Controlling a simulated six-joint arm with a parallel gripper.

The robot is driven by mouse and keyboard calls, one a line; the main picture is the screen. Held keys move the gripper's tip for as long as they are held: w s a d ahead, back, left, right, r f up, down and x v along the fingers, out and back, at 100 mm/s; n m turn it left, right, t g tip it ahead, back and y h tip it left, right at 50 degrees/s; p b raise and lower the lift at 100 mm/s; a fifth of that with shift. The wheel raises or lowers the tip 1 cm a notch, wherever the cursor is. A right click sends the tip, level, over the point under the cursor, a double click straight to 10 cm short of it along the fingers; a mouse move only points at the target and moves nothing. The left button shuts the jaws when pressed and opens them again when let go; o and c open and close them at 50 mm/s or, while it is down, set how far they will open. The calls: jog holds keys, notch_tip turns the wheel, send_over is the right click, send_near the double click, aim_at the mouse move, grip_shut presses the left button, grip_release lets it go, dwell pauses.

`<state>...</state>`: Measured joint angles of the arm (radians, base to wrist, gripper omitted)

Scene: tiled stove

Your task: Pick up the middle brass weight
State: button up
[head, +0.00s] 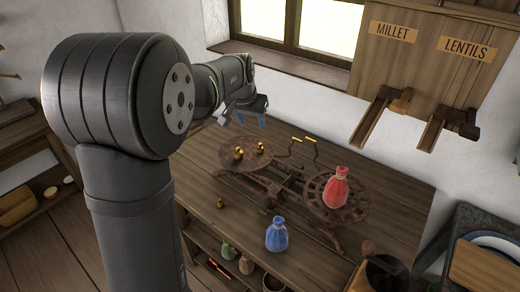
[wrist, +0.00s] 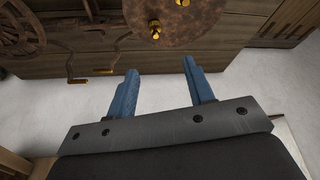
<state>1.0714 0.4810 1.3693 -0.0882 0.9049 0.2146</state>
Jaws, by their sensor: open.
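Two brass weights show on the left pan (head: 233,163) of a rusty balance: one left of centre (head: 238,154) and one near its right side (head: 260,147). A third brass weight (head: 220,203) stands on the table in front of the pan. I cannot tell surely which is the middle one by size. My gripper (head: 251,120) is open and empty, above and behind the left pan. In the wrist view its blue fingers (wrist: 160,67) are apart, and two weights show beyond them on the pan, one near the rim (wrist: 155,30) and one at the picture's top edge (wrist: 182,2).
A red sack (head: 335,191) sits on the balance's right pan. A blue sack (head: 277,235) stands on the table (head: 185,160) near its front edge. Wooden chutes (head: 380,115) jut from the millet and lentils bins at right. Thin brass-tipped levers (head: 304,140) rise behind the balance.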

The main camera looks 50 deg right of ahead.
send_near(260, 144)
jog(key=x, duration=0.5)
jog(key=shift+w+f, duration=0.15)
jog(key=shift+w, duration=0.25)
jog(key=shift+s+x, duration=0.15)
jog(key=shift+x, duration=1.15)
jog(key=shift+s+x, duration=0.15)
jog(key=shift+x, duration=1.2)
grip_shut()
